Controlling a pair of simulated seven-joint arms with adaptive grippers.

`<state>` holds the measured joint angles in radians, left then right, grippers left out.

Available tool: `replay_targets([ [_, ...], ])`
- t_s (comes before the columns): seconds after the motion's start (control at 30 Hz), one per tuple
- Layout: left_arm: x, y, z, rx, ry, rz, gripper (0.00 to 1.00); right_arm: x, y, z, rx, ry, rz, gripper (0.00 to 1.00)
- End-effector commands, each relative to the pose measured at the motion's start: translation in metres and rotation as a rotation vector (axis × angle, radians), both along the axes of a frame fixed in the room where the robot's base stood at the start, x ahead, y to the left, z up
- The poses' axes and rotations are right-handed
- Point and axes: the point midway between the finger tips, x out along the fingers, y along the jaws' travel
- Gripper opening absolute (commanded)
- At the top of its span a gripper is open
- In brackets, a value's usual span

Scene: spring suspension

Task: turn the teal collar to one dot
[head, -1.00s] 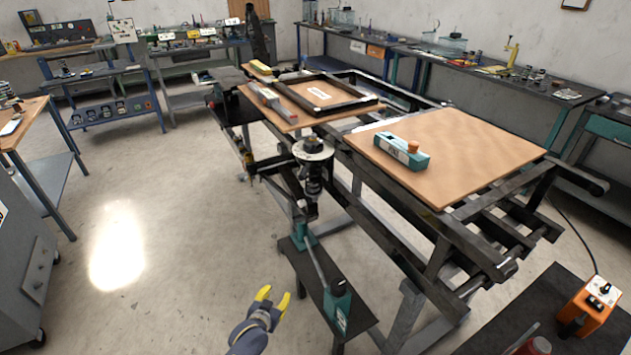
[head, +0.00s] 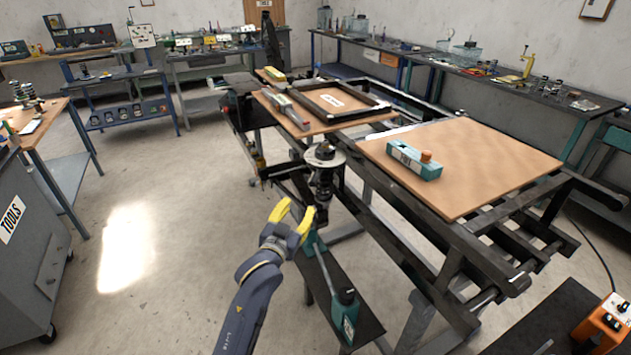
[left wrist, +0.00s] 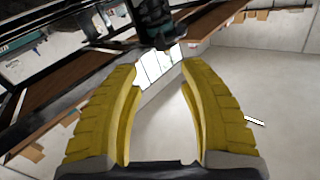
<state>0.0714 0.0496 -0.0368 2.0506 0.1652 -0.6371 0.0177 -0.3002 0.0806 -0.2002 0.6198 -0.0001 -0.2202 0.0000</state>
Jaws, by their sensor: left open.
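The suspension strut (head: 323,185) stands upright at the near side of the workbench frame, with a round pale plate on top and a dark body below. I cannot make out a teal collar or its dots on it at this size. My left gripper (head: 296,214) has yellow fingers, spread open and empty, just left of the strut's lower part. In the left wrist view the open fingers (left wrist: 160,75) show a clear gap, and the dark lower part of the strut (left wrist: 155,25) lies beyond their tips. My right gripper is not in view.
A teal clamp stand (head: 345,315) on a dark shelf sits below the strut. An orange control box (head: 605,325) is at the lower right. The floor to the left is clear.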

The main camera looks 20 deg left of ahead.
Motion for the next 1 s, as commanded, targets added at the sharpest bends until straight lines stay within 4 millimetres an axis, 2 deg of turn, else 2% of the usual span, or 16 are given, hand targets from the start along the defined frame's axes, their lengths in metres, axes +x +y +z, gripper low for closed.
replay_targets([
  [0.6, 0.111, -0.004, 0.001, -0.001, -0.001, 0.000, 0.41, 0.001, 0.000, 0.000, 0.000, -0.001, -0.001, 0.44],
  [0.8, 0.134, -0.005, 0.000, 0.000, 0.000, -0.001, 0.41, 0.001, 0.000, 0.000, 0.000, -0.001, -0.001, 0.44],
  [1.0, 0.147, -0.005, 0.000, 0.000, 0.000, 0.000, 0.41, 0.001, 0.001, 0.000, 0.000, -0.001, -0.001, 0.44],
])
